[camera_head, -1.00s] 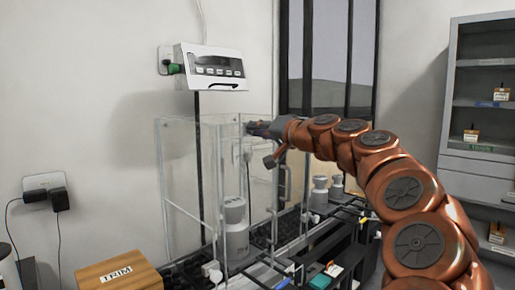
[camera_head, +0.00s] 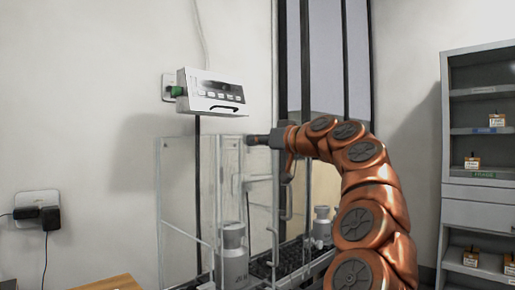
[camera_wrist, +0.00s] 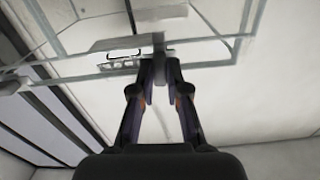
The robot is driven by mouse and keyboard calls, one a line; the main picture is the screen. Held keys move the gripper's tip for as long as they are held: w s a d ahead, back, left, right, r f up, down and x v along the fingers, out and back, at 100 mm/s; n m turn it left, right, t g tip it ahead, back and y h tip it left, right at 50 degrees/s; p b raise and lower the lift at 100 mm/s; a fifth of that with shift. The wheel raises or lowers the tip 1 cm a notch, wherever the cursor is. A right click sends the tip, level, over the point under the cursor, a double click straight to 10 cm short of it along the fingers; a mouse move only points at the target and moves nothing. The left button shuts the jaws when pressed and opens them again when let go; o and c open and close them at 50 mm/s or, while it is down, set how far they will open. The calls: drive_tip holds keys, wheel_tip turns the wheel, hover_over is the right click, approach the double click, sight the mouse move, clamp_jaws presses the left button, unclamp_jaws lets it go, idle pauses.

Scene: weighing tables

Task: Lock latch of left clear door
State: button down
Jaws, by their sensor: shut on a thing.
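The clear-walled case (camera_head: 180,180) has thin grey frames and its clear door panels overlap in the head view, so I cannot tell which one is the left door. My gripper (camera_head: 250,140) reaches in from the right at the case's top edge. In the wrist view, the two dark fingers of my gripper (camera_wrist: 158,80) are closed together on a small grey latch piece (camera_wrist: 158,42) that crosses a frame bar. The fingers hide its lower end. I cannot tell whether the latch is turned.
A white display unit (camera_head: 212,92) hangs on the wall above the case. A pale canister weight (camera_head: 235,258) stands inside the case, another (camera_head: 322,225) to its right. A grey shelf unit (camera_head: 470,190) stands at far right. A wooden box (camera_head: 112,283) shows at lower left.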

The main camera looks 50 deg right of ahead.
drive_tip(key=shift+n+b, duration=0.3)
drive_tip(key=shift+n, duration=0.3)
drive_tip(key=c, duration=1.2)
unclamp_jaws()
drive_tip(key=shift+o, duration=0.2)
drive_tip(key=s, duration=1.2)
drive_tip(key=shift+a, duration=0.15)
drive_tip(key=shift+w, duration=0.1)
